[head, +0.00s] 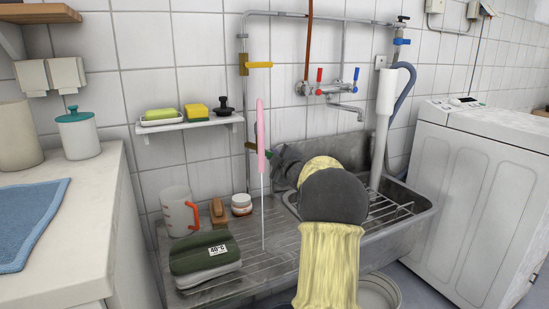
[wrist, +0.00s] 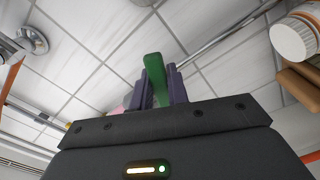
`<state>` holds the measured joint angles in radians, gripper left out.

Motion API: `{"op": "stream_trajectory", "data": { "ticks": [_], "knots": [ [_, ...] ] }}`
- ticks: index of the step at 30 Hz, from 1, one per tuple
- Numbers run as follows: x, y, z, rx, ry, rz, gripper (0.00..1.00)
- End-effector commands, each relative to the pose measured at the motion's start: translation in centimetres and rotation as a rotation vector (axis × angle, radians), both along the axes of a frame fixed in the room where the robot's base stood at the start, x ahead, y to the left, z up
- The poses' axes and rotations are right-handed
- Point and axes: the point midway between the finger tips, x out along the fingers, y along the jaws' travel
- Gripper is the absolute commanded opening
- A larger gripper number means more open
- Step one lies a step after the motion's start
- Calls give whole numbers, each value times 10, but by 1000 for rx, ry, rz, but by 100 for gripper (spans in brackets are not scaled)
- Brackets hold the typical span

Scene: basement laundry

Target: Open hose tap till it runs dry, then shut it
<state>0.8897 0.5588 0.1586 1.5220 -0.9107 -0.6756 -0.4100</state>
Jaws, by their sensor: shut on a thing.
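A pipe (head: 244,100) runs down the tiled wall at the left of the sink, and a green tap lever (head: 251,146) shows low on it. A pink hose (head: 262,138) hangs in front of it. A thin pale stream (head: 263,215) falls straight from the hose's lower end to the ribbed drainboard. My gripper (head: 262,153) is at the green lever, partly hidden behind the hose. In the wrist view the green lever (wrist: 154,70) stands between my gripper's two dark fingers (wrist: 160,88), which are shut on it.
A yellow lever (head: 260,65) sits higher on the pipe. A mixer tap with red and blue handles (head: 338,88) is to the right. A soap shelf (head: 190,125) is left of my gripper.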

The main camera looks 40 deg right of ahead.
Motion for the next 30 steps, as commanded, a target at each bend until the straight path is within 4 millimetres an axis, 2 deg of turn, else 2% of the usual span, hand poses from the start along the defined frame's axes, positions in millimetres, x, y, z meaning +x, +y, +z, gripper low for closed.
{"op": "stream_trajectory", "data": {
  "ticks": [2,3,5,6,14,19,23,30],
  "knots": [
    [0,0,0,1,1,0,0],
    [0,0,-1,1,1,0,24],
    [0,0,-1,1,1,0,36],
    [0,0,0,1,1,0,38],
    [0,0,0,2,0,0,38],
    [-7,2,1,1,0,0,38],
    [-21,5,1,3,1,0,38],
    [-58,14,2,2,1,-1,38]
  ]
}}
